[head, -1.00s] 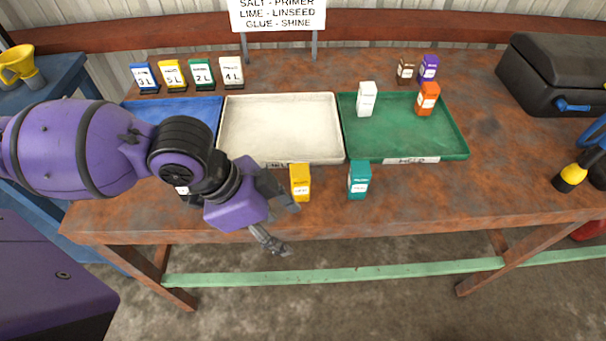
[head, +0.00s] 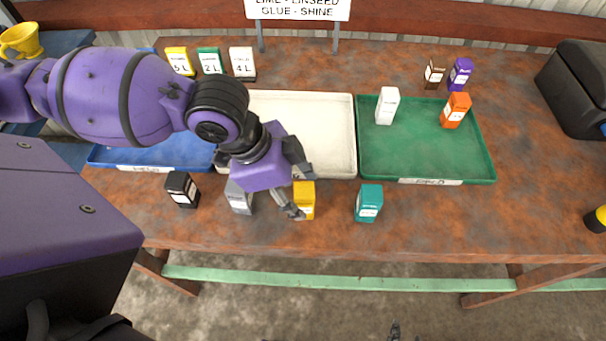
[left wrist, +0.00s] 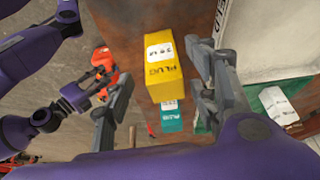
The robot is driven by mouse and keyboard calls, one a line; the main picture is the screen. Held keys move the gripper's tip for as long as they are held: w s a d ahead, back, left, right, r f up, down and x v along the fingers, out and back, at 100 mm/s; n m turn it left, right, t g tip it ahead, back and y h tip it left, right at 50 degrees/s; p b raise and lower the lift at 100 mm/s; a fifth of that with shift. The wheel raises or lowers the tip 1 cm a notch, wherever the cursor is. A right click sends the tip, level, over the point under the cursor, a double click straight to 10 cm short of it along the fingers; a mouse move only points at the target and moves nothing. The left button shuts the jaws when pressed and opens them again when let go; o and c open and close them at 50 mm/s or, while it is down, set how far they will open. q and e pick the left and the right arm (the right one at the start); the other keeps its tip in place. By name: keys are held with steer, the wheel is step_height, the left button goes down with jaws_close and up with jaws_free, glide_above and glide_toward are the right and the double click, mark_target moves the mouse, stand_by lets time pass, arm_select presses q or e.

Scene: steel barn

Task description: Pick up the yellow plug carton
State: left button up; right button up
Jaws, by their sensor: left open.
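The yellow plug carton (head: 306,202) stands upright near the front edge of the table, in front of the white tray. My left gripper (head: 303,192) is open at the carton, with one finger on its far side and one on its near side. In the left wrist view the carton (left wrist: 166,76) shows its "PLUG" label between the open fingers; I cannot tell whether either finger touches it. Only a dark tip of what seems my right gripper (head: 395,331) shows at the bottom of the head view, its opening unclear.
A grey carton (head: 239,196) and a black carton (head: 182,189) stand to the left, a teal carton (head: 368,202) to the right. Behind are the blue tray (head: 150,158), white tray (head: 335,130) and green tray (head: 420,160); the green one holds white and orange cartons.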

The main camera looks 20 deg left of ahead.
arm_select(q)
steer(key=x, duration=0.4)
steer(key=shift+w, duration=0.3)
steer(key=c, duration=1.3)
